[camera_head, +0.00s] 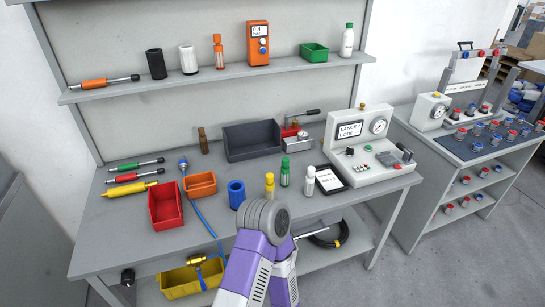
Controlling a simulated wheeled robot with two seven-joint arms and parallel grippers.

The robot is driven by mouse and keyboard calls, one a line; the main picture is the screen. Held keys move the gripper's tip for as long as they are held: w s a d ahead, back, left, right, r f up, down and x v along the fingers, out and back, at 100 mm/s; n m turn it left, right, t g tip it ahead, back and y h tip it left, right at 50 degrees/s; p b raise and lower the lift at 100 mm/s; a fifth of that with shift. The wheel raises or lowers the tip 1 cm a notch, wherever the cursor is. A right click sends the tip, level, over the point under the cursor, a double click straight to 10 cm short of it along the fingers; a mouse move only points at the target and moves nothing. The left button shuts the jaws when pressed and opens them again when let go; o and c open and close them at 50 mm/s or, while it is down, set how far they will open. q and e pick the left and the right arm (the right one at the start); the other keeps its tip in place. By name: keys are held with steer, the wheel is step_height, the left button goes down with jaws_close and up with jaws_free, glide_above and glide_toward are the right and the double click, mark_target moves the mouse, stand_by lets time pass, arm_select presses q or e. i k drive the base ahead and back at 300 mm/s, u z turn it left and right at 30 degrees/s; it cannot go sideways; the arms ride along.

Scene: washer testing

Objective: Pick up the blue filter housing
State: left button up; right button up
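The blue filter housing (236,195) is a short upright blue cylinder with an opening in its top. It stands on the grey workbench (125,235), to the right of the orange bin and apart from it. A purple and grey part of my arm shows at the bottom centre, just in front of and to the right of the housing in the picture. Neither of my grippers shows in the head view, and nothing visible is holding the housing.
A red bin (165,205) and an orange bin (200,184) stand left of the housing, with a blue hose (206,222) nearby. Yellow (269,187) and green-capped bottles (285,171) stand to its right. A dark grey bin (252,140) is behind; a test panel (372,150) stands right.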

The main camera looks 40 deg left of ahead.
mark_target(237, 194)
steer(key=u, duration=0.95)
steer(key=i, duration=0.95)
steer(key=u, duration=0.95)
